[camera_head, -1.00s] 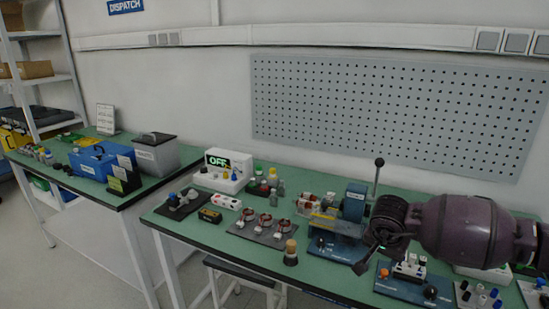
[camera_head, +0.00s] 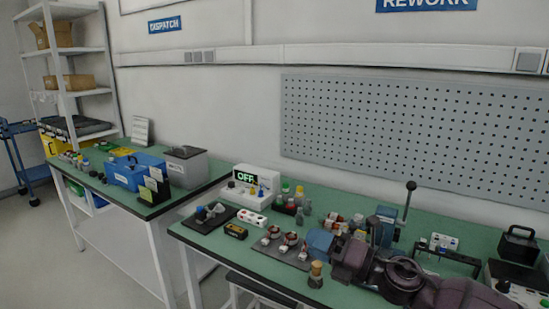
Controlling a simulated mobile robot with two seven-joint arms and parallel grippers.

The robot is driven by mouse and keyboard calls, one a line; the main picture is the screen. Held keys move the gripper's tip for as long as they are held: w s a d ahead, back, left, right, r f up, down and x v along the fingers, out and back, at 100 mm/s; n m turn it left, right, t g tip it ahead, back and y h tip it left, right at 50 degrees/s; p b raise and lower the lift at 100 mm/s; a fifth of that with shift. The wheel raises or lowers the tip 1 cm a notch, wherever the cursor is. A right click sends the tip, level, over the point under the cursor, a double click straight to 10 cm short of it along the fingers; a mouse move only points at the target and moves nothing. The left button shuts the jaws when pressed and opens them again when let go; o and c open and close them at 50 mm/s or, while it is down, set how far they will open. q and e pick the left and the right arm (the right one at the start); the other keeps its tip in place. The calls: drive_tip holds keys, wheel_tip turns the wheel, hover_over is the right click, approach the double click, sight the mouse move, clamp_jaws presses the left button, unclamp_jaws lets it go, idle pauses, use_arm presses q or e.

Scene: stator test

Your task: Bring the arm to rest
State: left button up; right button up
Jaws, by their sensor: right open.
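My right arm, purple with a black ring joint, lies low across the bottom right of the head view. My right gripper (camera_head: 352,243) is at its far end, over the bench by the blue-framed lever press (camera_head: 386,225). Its fingers are hard to make out against the clutter, and I see nothing held in it. The arm hides part of the bench front. My left gripper is out of the view.
The green bench (camera_head: 455,228) carries a dark plate with several copper-wound stators (camera_head: 290,240), a cork-topped jar (camera_head: 316,275), an OFF display box (camera_head: 250,183) and a black-handled case (camera_head: 517,245). A second table at left holds a blue bin (camera_head: 130,172). A pegboard (camera_head: 420,135) hangs behind.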

drive_tip(key=s+d+f+m+t+h, duration=0.3)
drive_tip(key=d+f+m+h, duration=0.4)
drive_tip(key=m, duration=0.7)
drive_tip(key=s+d+f+m+t+h, duration=0.3)
drive_tip(key=d+f+m+h, duration=0.2)
drive_tip(key=f+m, duration=0.65)
drive_tip(key=s+d+f+m+g+h, duration=0.2)
drive_tip(key=s+f, duration=0.5)
drive_tip(key=s, duration=0.4)
drive_tip(key=s+d+f+m+g+h, duration=0.2)
drive_tip(key=s+d+f+m, duration=0.3)
drive_tip(key=s, duration=0.5)
wheel_tip(320, 180, down, 3)
drive_tip(key=shift+s+r+m+g+h, duration=0.1)
drive_tip(key=shift+s+m+g+h, duration=0.25)
drive_tip(key=shift+m, duration=0.9)
drive_tip(key=shift+a, duration=0.1)
